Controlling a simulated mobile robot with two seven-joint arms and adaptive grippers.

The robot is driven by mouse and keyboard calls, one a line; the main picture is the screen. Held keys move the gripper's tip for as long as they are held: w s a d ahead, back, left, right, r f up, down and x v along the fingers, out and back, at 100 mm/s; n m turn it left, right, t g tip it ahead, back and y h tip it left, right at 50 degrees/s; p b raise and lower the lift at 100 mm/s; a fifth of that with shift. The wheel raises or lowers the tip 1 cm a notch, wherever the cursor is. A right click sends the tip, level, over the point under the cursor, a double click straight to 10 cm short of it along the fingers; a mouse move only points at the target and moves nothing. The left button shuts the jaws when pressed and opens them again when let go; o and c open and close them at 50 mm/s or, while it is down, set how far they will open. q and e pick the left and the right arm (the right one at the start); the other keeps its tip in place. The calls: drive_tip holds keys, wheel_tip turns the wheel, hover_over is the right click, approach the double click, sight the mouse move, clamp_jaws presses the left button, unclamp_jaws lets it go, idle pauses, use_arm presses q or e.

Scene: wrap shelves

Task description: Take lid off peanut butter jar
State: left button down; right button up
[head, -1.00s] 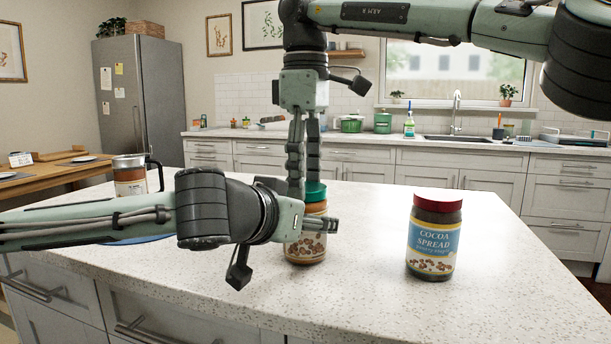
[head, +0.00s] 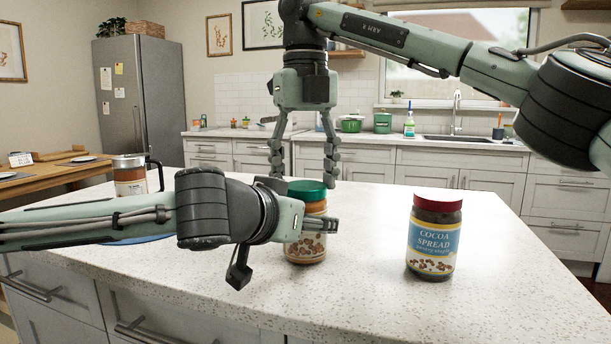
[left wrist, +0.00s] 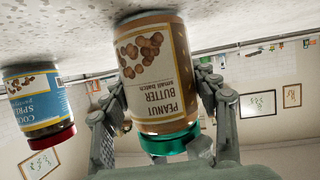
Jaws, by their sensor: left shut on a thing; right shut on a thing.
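The peanut butter jar (head: 308,251) stands upright on the pale counter, with a green lid (head: 307,188) on top. It appears upside down in the left wrist view (left wrist: 158,75), its lid (left wrist: 167,143) below the label. My left gripper (head: 312,225) comes in from the left and is shut on the jar's body, hiding part of it; its fingers flank the jar in the left wrist view. My right gripper (head: 305,178) points down from above, its fingers on either side of the lid, shut on it. The left fingertip is partly hidden behind my left gripper.
A cocoa spread jar (head: 435,238) with a red lid stands to the right on the counter (head: 370,290). A glass jug (head: 130,178) and a blue mat (head: 135,240) are at the left. The counter between the two jars is clear.

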drive_tip(key=n, duration=0.7)
drive_tip(key=shift+n, duration=0.4)
drive_tip(key=n, duration=0.7)
drive_tip(key=shift+s, duration=0.1)
drive_tip(key=n, duration=0.7)
drive_tip(key=shift+n, duration=0.3)
drive_tip(key=n, duration=0.5)
drive_tip(key=shift+r, duration=0.1)
drive_tip(key=shift+r, duration=0.2)
drive_tip(key=shift+r, duration=0.9)
